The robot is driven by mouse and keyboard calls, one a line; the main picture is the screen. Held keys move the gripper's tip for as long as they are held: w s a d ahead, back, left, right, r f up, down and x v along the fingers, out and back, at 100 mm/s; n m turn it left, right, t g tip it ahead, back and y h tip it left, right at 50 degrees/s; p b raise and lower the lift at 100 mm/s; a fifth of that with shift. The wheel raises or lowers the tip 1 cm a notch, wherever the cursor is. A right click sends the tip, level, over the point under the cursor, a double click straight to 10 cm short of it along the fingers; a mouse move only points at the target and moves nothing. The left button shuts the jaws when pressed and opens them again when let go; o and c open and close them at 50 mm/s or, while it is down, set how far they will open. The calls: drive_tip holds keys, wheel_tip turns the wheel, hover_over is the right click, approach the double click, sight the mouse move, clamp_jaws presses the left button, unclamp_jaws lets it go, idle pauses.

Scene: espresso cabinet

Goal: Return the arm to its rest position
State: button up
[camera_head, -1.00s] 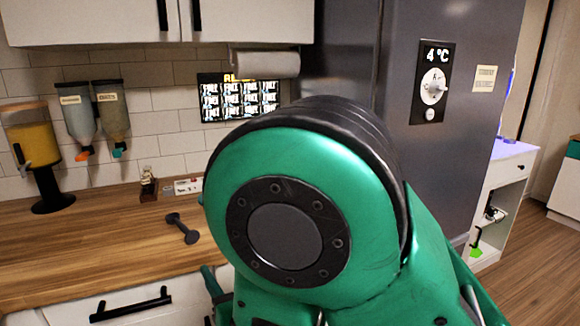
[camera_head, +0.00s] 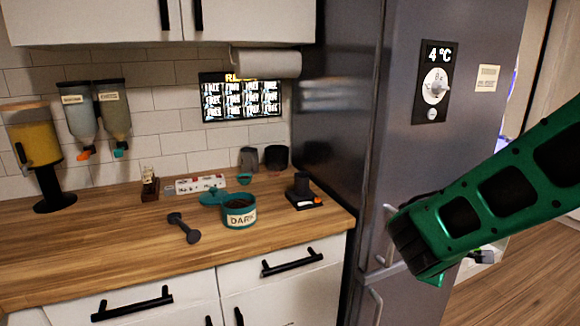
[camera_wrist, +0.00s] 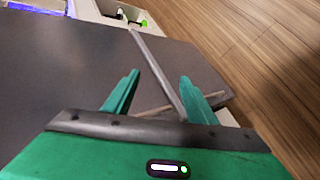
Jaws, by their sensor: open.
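My arm (camera_head: 500,200) is green and black and reaches in from the right edge in the head view, in front of the grey fridge. I cannot make out the fingers of my gripper in that view. In the wrist view my gripper (camera_wrist: 160,77) shows two green fingers spread apart. A grey bar, which looks like a fridge handle, runs between and beyond the fingers in the picture. I cannot tell how near it is. No held object shows.
The fridge (camera_head: 335,130) stands right of the wooden counter (camera_head: 110,245). On the counter are a teal DARK canister (camera_head: 239,217), a dark tamper-like tool (camera_head: 184,228) and a black device (camera_head: 303,192). Wood floor (camera_wrist: 255,60) lies open at the right.

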drive_tip(key=s+d+m+g, duration=0.3)
drive_tip(key=s+d+m, duration=0.2)
drive_tip(key=s, duration=0.2)
drive_tip(key=s+r+m+g+y, duration=0.1)
drive_tip(key=s+m+g+y, duration=0.3)
drive_tip(key=s+m+y, duration=0.3)
drive_tip(key=s+m, duration=0.5)
drive_tip(key=s, duration=0.8)
drive_tip(key=shift+s+a+r, duration=0.25)
drive_tip(key=shift+a+r, duration=0.1)
drive_tip(key=shift+a, duration=0.05)
drive_tip(key=shift+w+f+g, duration=0.25)
drive_tip(key=shift+w+g, duration=0.05)
drive_tip(key=shift+w, duration=0.35)
